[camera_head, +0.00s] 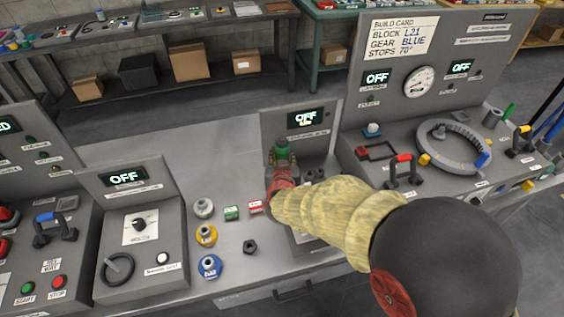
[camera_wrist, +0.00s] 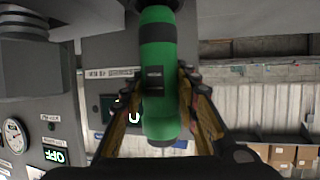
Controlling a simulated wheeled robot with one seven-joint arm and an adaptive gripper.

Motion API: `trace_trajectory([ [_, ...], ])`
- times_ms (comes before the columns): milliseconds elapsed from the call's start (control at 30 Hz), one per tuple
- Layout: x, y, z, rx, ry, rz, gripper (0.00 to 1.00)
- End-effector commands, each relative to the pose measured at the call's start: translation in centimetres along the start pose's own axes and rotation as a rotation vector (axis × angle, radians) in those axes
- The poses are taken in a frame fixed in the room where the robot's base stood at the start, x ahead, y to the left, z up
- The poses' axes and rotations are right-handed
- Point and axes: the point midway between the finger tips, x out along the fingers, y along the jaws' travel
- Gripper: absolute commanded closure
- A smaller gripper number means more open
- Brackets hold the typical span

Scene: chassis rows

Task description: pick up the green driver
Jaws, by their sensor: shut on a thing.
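The green driver (camera_head: 282,153) has a green body with dark bands and stands roughly upright in front of the small grey console in the middle of the head view. In the wrist view the driver (camera_wrist: 158,60) fills the space between my two fingers. My gripper (camera_head: 283,172) is shut on it, with one finger on each side; the gripper also shows in the wrist view (camera_wrist: 160,105). My arm hides the driver's lower part in the head view, so I cannot tell whether it touches a holder.
A tall panel (camera_head: 428,75) stands right.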

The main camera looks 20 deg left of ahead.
Motion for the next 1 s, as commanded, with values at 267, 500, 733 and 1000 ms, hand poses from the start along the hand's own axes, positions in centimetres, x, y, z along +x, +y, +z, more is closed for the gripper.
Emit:
trace_trajectory([
  [267, 0.0, 0.0, 0.0, 0.000, 0.000, 0.000, 1.00],
  [500, 0.0, 0.0, -0.2, 0.000, 0.003, 0.000, 1.00],
  [733, -0.6, 0.0, -1.8, 0.002, 0.006, -0.001, 1.00],
  [1000, -2.6, 0.0, -6.6, 0.002, 0.006, 0.000, 1.00],
])
